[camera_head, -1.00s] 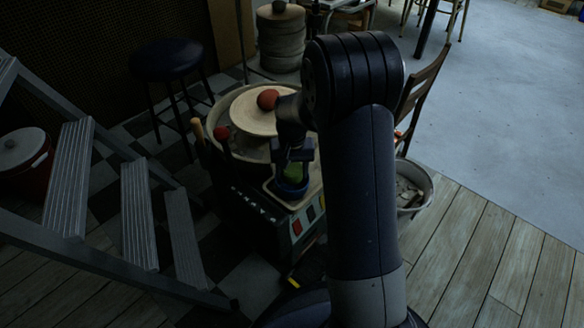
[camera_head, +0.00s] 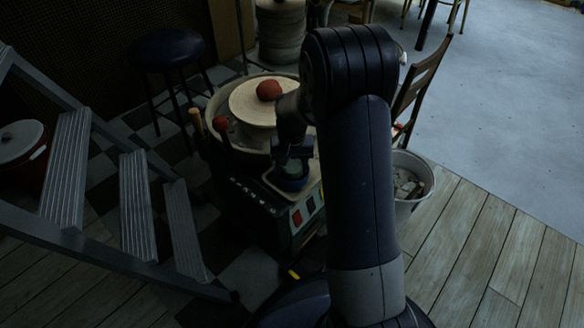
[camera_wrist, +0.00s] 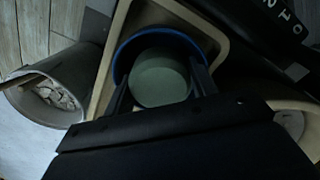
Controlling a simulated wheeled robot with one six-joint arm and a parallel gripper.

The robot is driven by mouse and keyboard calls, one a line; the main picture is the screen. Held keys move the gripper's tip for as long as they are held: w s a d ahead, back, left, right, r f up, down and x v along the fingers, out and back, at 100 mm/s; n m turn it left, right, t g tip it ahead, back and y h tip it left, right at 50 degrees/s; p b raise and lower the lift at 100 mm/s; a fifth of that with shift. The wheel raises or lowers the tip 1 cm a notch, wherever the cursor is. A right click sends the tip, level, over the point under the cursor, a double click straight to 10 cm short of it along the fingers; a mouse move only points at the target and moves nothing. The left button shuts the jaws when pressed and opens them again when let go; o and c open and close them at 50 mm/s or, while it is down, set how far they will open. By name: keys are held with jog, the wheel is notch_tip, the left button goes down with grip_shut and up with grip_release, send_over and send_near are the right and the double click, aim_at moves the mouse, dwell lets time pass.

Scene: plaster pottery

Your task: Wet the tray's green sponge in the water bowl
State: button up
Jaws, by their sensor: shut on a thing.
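My gripper (camera_wrist: 162,88) is shut on the round green sponge (camera_wrist: 160,80), with one finger on each side of it. In the wrist view the sponge sits inside the blue rim of the water bowl (camera_wrist: 157,38). How deep it sits and the water itself I cannot make out. The bowl (camera_head: 289,184) stands in the beige tray (camera_wrist: 103,78) on the wheel's front. In the head view my gripper (camera_head: 293,163) points down over the bowl and the sponge is mostly hidden.
The pottery wheel (camera_head: 252,107) carries a reddish clay ball (camera_head: 269,90) behind the tray. A bucket of scraps (camera_head: 408,190) stands at right. A metal stepladder (camera_head: 135,205) is at left, a stool (camera_head: 167,56) behind it. Wooden floor lies open at right.

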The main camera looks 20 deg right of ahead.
jog(key=shift+r+p, duration=2.75)
jog(key=shift+r, duration=0.55)
notch_tip(320, 180, up, 4)
jog(key=p, duration=0.3)
jog(key=shift+p, duration=0.3)
notch_tip(320, 180, up, 6)
jog(key=n+p, duration=0.1)
jog(key=n, duration=0.1)
send_over(292, 164)
jog(key=s, duration=0.2)
notch_tip(292, 164, up, 16)
jog(key=s+p, duration=0.2)
jog(key=p, duration=2.3)
jog(key=shift+s+f+p, duration=0.15)
jog(key=shift+p, duration=0.25)
